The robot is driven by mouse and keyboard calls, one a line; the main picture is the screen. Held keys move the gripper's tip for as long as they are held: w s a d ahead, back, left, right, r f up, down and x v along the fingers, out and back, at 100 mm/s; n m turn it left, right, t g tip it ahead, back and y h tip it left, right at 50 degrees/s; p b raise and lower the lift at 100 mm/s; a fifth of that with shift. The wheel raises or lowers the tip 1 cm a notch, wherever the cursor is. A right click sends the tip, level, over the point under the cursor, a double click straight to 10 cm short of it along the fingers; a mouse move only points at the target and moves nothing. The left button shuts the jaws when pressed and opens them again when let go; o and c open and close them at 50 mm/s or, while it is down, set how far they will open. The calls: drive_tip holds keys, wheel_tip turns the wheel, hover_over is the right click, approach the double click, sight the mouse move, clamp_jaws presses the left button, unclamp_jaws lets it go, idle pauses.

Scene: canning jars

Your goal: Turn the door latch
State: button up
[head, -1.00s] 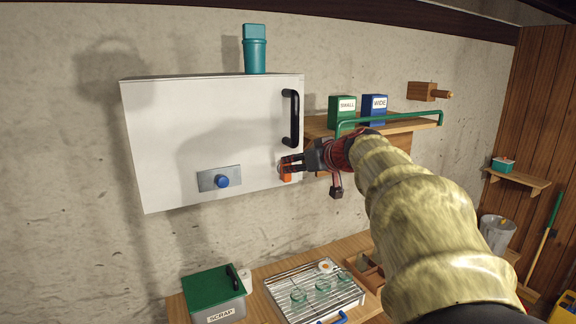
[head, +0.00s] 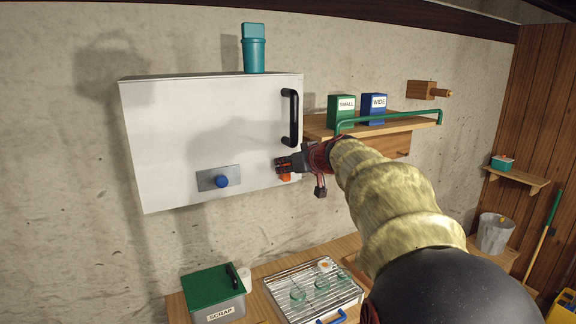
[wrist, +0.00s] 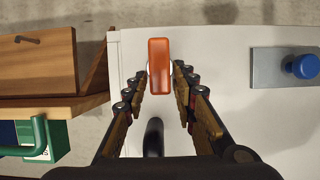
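The orange door latch (wrist: 159,65) sits near the edge of the white cabinet door (head: 215,130). In the wrist view it stands upright, its upper part between and beyond my open fingertips. My gripper (wrist: 160,78) has its fingers apart, one on each side of the latch, with a visible gap on the left; I cannot tell whether the right finger touches. In the head view my gripper (head: 281,165) is at the door's lower right, covering much of the latch (head: 286,177). The black door handle (head: 290,118) is just above it.
A blue knob (head: 221,181) on a metal plate is left of the latch. A wooden shelf with a green rail (head: 400,119) holds green and blue boxes right of the cabinet. A bench below carries a scrap bin (head: 213,294) and a jar rack.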

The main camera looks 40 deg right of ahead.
drive_tip(key=c, duration=0.6)
clamp_jaws()
drive_tip(key=shift+d+b, duration=0.1)
drive_tip(key=shift+b, duration=0.25)
drive_tip(key=m+t+y+b, duration=0.1)
drive_tip(key=m+y+b, duration=0.1)
drive_tip(key=m+b, duration=0.2)
drive_tip(key=d+f+m+t+y+b, duration=0.1)
drive_tip(key=m+t+y+b, duration=0.1)
drive_tip(key=m, duration=0.3)
drive_tip(key=d+f+m+t+y+b, duration=0.1)
drive_tip(key=m+b, duration=0.3)
drive_tip(key=b, duration=0.1)
drive_tip(key=shift+s+f+t+y+b, duration=0.2)
drive_tip(key=shift+s+t+y+b, duration=0.1)
drive_tip(key=shift+y, duration=0.1)
drive_tip(key=shift+m, duration=0.4)
drive_tip(key=o, duration=0.9)
unclamp_jaws()
drive_tip(key=shift+o, duration=0.3)
